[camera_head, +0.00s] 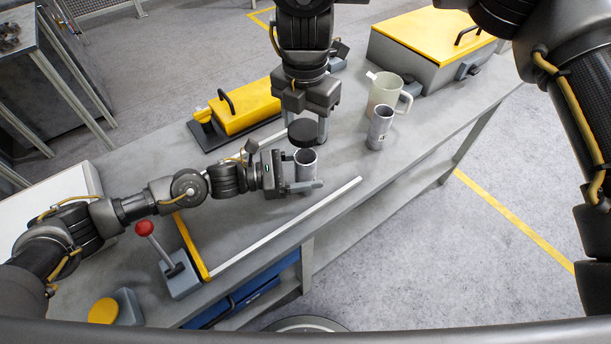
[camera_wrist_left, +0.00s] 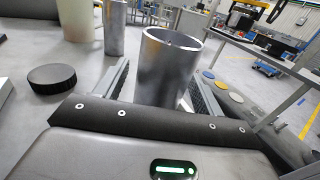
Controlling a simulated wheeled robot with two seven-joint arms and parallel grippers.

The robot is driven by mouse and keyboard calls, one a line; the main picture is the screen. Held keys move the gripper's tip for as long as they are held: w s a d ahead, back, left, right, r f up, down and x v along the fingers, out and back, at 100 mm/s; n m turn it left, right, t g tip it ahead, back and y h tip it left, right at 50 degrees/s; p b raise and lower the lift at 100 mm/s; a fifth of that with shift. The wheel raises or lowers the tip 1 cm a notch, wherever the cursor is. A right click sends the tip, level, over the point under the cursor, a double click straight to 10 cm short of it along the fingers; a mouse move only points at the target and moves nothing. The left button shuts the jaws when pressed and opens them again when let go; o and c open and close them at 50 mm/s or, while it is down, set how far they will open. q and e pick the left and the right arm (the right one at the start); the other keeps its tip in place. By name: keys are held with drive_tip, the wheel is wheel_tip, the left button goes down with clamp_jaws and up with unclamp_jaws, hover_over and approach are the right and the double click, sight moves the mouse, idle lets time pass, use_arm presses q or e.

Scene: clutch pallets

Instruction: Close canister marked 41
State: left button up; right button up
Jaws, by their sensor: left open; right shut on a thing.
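An open metal canister (camera_head: 306,162) stands upright on the bench; its marking is not readable. It fills the middle of the left wrist view (camera_wrist_left: 167,68). My left gripper (camera_head: 303,178) is open, its fingers on either side of this canister. A round black lid (camera_head: 301,132) is just behind the canister and shows at left in the wrist view (camera_wrist_left: 52,78). My right gripper (camera_head: 307,124) comes down from above, shut on the lid; its finger contact is partly hidden. A second metal canister (camera_head: 379,129) stands to the right, its label too small to read.
A pale green mug (camera_head: 382,94) stands behind the second canister. A yellow-lidded box (camera_head: 246,106) lies at back left, a larger one (camera_head: 420,56) at back right. A red-knobbed lever (camera_head: 145,229) is at front left. Bench space right of the left gripper is clear.

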use_arm(q)
drive_tip(key=shift+w+d, duration=0.15)
drive_tip(key=shift+d, duration=0.6)
drive_tip(key=c, duration=1.5)
drive_tip(key=shift+o, duration=0.2)
use_arm(e)
drive_tip(key=f, duration=0.5)
drive_tip(key=shift+w+d, duration=0.15)
drive_tip(key=shift+w, duration=0.05)
drive_tip(key=shift+f, duration=0.15)
drive_tip(key=shift+f, duration=0.7)
use_arm(q)
clamp_jaws()
use_arm(e)
drive_tip(key=shift+f, duration=0.6)
